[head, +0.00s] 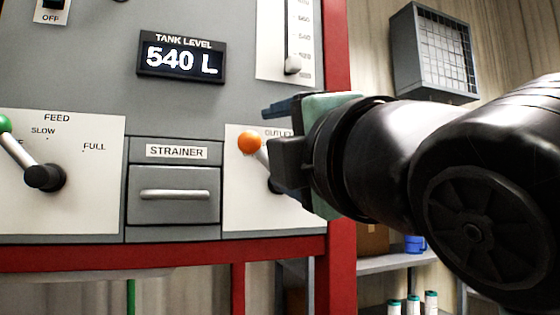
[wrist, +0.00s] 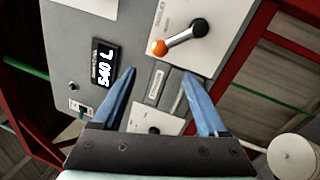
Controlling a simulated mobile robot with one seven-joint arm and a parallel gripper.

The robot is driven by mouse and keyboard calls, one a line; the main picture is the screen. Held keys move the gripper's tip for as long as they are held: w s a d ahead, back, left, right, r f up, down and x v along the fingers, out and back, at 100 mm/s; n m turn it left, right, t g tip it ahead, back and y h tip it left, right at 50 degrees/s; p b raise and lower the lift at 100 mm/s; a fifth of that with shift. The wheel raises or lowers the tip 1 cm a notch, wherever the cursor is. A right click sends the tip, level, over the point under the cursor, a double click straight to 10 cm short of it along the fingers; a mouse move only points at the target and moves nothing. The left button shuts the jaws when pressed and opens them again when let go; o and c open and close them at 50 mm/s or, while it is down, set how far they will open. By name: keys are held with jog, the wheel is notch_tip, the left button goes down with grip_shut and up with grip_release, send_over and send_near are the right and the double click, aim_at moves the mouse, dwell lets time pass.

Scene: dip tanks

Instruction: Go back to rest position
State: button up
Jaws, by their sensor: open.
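My gripper (head: 278,130) is at the right of the control panel (head: 100,90), in front of the outlet plate. In the wrist view its two blue fingers (wrist: 158,92) are apart with nothing between them. The outlet lever has an orange knob (head: 249,141), which also shows in the wrist view (wrist: 158,48). In the head view my gripper hides part of this lever and its label. In the wrist view the lever lies beyond the fingertips, and I see no contact.
The feed lever (head: 30,165) with a green knob is at the left. The strainer drawer (head: 174,195) is shut. The tank level display (head: 181,58) reads 540 L. A red frame (head: 340,200) edges the panel. Shelves with small containers (head: 412,305) stand behind at the right.

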jog(key=s+f+m+t+h, duration=0.3)
jog(key=s+m+t, duration=0.1)
jog(key=m, duration=0.8)
jog(key=s+f+m+t+h, duration=0.3)
jog(key=s+m, duration=0.3)
jog(key=m, duration=0.6)
jog(key=shift+f+m+t+h, duration=0.15)
jog(key=shift+m+t+h, duration=0.15)
jog(key=shift+t+h, duration=0.4)
jog(key=shift+a, duration=0.1)
